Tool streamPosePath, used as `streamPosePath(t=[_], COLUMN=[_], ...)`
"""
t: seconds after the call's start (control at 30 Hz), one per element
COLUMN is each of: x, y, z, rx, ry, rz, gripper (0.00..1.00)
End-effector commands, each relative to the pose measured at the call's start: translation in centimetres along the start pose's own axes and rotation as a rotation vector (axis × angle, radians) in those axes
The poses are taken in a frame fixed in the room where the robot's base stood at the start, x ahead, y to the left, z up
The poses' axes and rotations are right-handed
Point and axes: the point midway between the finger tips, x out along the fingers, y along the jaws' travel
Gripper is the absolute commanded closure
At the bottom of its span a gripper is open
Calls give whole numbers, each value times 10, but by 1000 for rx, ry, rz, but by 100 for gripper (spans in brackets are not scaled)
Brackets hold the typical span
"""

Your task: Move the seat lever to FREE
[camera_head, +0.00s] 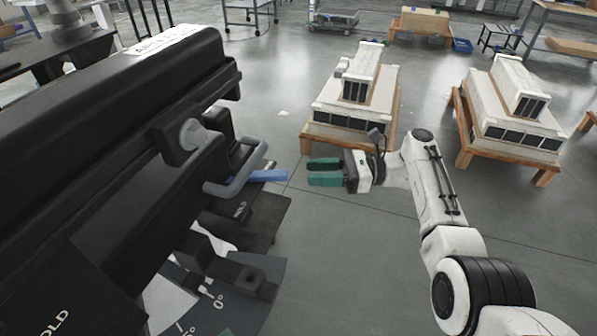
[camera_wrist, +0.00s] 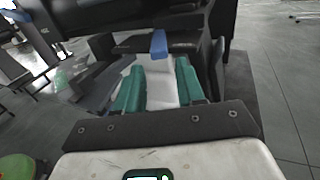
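A lever with a blue grip (camera_head: 268,176) sticks out to the right from the black machine (camera_head: 110,130); I take it to be the seat lever. Its inner end is hidden behind a grey bent handle (camera_head: 240,178). My gripper (camera_head: 312,172), with two green fingers, is right of the blue grip, pointing at it across a short gap. The fingers are apart with nothing between them. In the wrist view the blue grip (camera_wrist: 159,43) is ahead of the open fingers, roughly centred between them. I cannot read FREE on any label.
A dark plate (camera_head: 250,218) with partly legible lettering lies below the lever. Under it is a grey scale (camera_head: 225,298) marked 0°. Wooden stands with white units (camera_head: 350,100) (camera_head: 515,110) stand behind my arm.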

Motion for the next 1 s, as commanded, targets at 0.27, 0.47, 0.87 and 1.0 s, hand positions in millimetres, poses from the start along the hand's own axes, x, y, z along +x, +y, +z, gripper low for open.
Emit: streamPosePath(t=[0.27, 0.47, 0.87, 1.0], x=[-30, -32, -32, -32], y=[0, 0, 0, 0], z=[0, 0, 0, 0], rx=[0, -1, -1, -1], ry=[1, 1, 1, 1], rz=[0, 1, 1, 1], gripper=[62, 62, 62, 62])
